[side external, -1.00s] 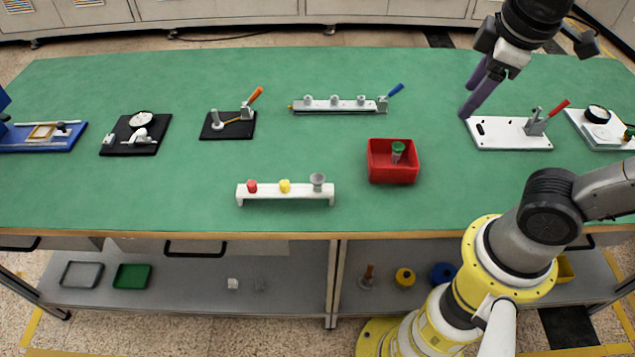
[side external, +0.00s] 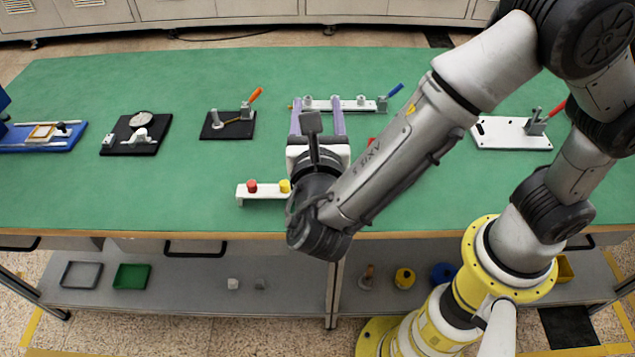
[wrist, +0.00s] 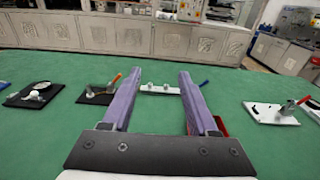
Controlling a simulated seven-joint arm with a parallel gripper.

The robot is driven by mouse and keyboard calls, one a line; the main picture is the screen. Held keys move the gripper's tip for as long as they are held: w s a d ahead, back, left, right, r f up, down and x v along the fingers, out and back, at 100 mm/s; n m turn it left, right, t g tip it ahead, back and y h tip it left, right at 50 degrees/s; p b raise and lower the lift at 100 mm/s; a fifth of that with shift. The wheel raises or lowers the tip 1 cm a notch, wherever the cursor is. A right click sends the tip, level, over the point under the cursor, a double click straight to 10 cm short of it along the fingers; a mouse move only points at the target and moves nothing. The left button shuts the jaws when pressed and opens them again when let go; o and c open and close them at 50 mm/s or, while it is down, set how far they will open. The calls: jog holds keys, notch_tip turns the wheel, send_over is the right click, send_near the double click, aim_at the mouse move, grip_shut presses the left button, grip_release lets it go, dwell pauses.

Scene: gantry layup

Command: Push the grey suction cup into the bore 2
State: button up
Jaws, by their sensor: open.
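My gripper (side external: 317,112) is open, its two purple fingers spread and pointing to the back of the table. Nothing shows between them in the wrist view, where the gripper (wrist: 160,82) frames the far fixture. The grey suction cup is hidden behind my gripper and arm in the side view and does not show in the wrist view. A white stand (side external: 262,194) holds a red cup (side external: 252,187) and a yellow cup (side external: 285,186); its right end is hidden. A white bar fixture (side external: 350,105) with several round bosses lies at the back; its bore numbers are not legible.
A red bin (side external: 371,141) is almost all hidden by my arm. Black plates with a dial (side external: 140,120) and an orange lever (side external: 255,95) lie left. A white plate with a red lever (side external: 497,133) lies right. The green table (side external: 200,75) is clear between them.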

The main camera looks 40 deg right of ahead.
notch_tip(320, 180, down, 23)
jog(key=shift+r, duration=0.2)
jog(key=shift+d+f, duration=0.15)
jog(key=shift+f, duration=0.05)
jog(key=shift+w+d, duration=0.2)
jog(key=shift+w, duration=0.1)
jog(key=x, duration=0.6)
jog(key=shift+w+d, duration=0.25)
grip_shut()
